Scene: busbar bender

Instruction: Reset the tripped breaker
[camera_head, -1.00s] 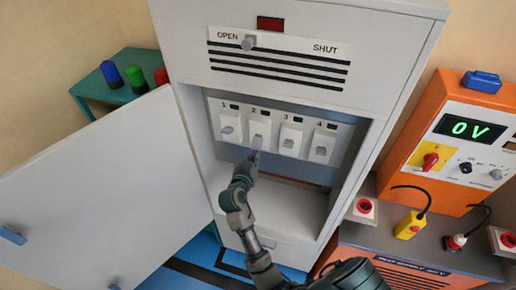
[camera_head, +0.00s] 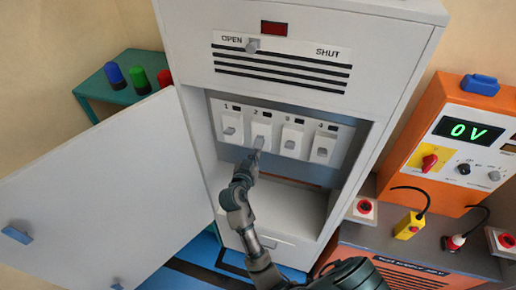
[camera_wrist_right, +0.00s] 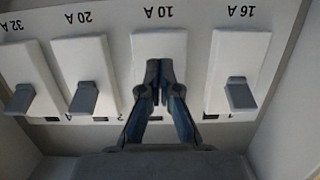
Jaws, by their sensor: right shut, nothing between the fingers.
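The open grey cabinet shows a row of white breakers numbered 1 to 4. Breaker 1 (camera_head: 229,121), breaker 2 (camera_head: 261,125), breaker 3 (camera_head: 292,134) and breaker 4 (camera_head: 323,140) each have a grey lever. In the upside-down right wrist view, breaker 2 (camera_wrist_right: 159,43) is marked 10 A, between the 16 A and 20 A breakers. My right gripper (camera_head: 257,149) is shut and empty, with its fingertips at breaker 2's lower half. The fingertips (camera_wrist_right: 159,76) hide its lever in the wrist view; I cannot tell whether they touch. My left gripper is not in view.
The cabinet door (camera_head: 110,185) stands wide open at left. Above the breakers is an OPEN/SHUT knob (camera_head: 253,45) and a dark red lamp (camera_head: 273,27). At right an orange unit (camera_head: 440,130) reads 0 V. The cabinet side walls bound the breaker recess.

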